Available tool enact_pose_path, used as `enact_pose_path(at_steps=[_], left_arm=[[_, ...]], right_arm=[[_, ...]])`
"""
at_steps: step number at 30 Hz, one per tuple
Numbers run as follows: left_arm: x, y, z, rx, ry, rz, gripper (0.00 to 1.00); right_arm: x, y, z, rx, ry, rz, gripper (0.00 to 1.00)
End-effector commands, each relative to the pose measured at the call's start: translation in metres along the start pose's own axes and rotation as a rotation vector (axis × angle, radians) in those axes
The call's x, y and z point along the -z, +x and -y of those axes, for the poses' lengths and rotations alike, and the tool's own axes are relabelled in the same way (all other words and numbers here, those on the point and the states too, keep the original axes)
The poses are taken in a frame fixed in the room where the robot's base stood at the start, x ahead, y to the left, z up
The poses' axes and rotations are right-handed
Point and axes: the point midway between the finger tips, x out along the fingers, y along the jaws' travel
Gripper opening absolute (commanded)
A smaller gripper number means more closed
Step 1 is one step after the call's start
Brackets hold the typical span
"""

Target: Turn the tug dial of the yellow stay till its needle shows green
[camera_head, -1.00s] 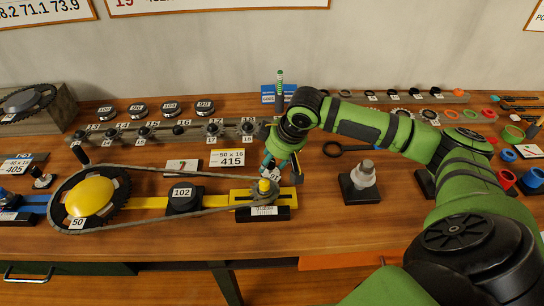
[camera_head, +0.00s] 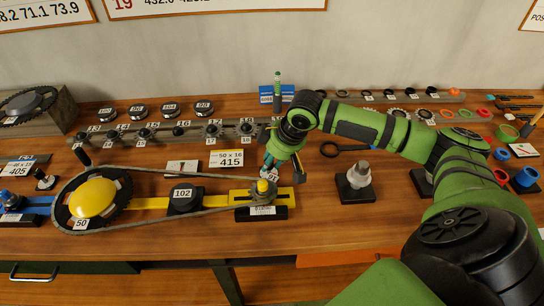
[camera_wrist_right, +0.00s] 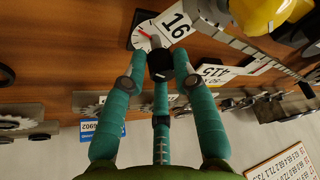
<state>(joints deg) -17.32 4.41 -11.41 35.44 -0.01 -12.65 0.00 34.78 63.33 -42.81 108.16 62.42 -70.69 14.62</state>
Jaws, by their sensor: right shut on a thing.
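The yellow stay (camera_head: 150,202) lies along the bench, with a chain looped around a big chainring with a yellow dome (camera_head: 92,198) and a small cog at its right end. In the right wrist view the tug dial (camera_wrist_right: 143,36) is a white round face with a red needle; I cannot make out a green mark under it. My right gripper (camera_head: 268,166) is over the stay's right end. In the wrist view its teal fingers (camera_wrist_right: 160,72) are closed around a black knob (camera_wrist_right: 160,60) beside the dial face. My left gripper is out of view.
A black block marked 102 (camera_head: 185,200) sits on the stay. A grey stepped post on a black base (camera_head: 356,183) stands to the right. Cogs line a rail (camera_head: 180,131) behind. A blue stay (camera_head: 36,207) lies at the left. Bare bench shows in front.

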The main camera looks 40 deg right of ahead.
Motion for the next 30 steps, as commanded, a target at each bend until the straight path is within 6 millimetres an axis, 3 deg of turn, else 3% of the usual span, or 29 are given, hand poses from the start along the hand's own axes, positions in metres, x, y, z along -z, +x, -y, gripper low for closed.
enact_pose_path(at_steps=[3,4,5,6,15,19,30], left_arm=[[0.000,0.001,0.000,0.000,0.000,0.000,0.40],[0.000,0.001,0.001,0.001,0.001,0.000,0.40],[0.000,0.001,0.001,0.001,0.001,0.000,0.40],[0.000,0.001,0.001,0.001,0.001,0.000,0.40],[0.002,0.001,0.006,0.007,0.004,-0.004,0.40],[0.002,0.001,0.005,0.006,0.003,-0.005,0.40],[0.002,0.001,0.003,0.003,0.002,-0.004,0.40]], right_arm=[[0.005,-0.001,0.002,0.005,-0.001,-0.015,0.00],[0.005,-0.001,0.002,0.005,-0.001,-0.016,0.32],[0.005,-0.001,0.002,0.005,-0.001,-0.016,0.44],[0.005,-0.001,0.002,0.004,-0.001,-0.015,0.49],[0.002,-0.001,0.001,0.002,0.000,-0.008,0.49],[0.003,-0.010,0.000,0.000,-0.001,-0.010,0.49],[0.004,-0.084,0.001,-0.001,-0.002,-0.012,0.49]])
